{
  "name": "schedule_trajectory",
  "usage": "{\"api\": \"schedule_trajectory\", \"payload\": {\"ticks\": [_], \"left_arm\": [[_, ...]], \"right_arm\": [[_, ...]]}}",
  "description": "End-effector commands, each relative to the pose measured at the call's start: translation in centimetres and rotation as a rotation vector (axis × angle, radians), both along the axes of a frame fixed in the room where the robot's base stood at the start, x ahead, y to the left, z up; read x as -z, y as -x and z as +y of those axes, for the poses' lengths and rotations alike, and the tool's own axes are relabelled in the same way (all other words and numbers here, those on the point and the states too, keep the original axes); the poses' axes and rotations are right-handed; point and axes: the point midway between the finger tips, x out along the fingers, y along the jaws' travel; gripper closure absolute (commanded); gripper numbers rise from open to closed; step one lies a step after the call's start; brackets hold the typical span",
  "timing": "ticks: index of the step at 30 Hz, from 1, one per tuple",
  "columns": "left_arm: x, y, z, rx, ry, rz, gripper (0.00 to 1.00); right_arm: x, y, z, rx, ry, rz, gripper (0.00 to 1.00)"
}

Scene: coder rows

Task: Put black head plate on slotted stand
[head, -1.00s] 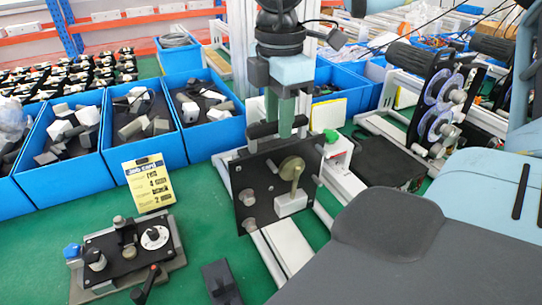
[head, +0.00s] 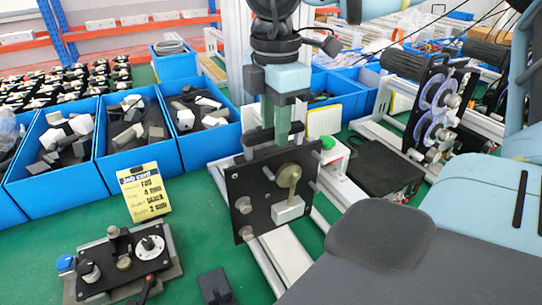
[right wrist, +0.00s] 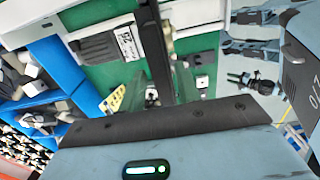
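The black head plate (head: 262,218) is a square dark plate with grey knobs, a bronze disc and a light block on its face. It stands near upright, slightly turned, in front of the pale slotted stand (head: 283,254) with long rails. Whether the plate is seated in the stand cannot be told. My right gripper (head: 283,137) points down with green fingers at the black handle along the plate's top edge and appears shut on it. My left gripper is out of view.
Blue bins (head: 135,142) with parts line the left back. A yellow card (head: 146,194) stands before them. A black fixture with knobs (head: 122,266) and a small black block (head: 216,287) lie in front. A similar frame with reels (head: 438,108) stands at right. Green mat shows between.

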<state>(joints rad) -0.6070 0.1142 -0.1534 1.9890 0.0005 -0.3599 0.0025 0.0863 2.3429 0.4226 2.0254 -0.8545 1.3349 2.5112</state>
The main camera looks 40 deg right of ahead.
Motion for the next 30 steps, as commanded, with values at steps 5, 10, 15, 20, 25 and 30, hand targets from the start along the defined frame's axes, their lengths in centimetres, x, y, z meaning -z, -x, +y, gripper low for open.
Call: {"api": "schedule_trajectory", "payload": {"ticks": [5, 10, 15, 20, 25, 30], "left_arm": [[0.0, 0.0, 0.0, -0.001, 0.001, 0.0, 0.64], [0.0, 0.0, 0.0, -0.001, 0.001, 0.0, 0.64], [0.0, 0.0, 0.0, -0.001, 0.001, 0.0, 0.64], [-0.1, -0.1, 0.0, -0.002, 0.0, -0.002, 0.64], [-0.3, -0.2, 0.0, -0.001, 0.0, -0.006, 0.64], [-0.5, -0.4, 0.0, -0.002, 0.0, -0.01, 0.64]], "right_arm": [[0.0, 0.0, 0.0, 0.0, 0.0, 0.0, 0.9], [0.0, 0.0, 0.0, 0.0, 0.0, 0.0, 1.0], [-0.2, -0.1, 0.0, 0.0, -0.001, -0.004, 1.0], [-0.5, -0.1, 0.0, 0.0, 0.0, -0.006, 1.0], [-1.0, -0.1, 0.0, 0.0, 0.0, -0.007, 1.0], [-1.5, -0.1, 0.0, 0.001, 0.0, -0.006, 1.0]]}}
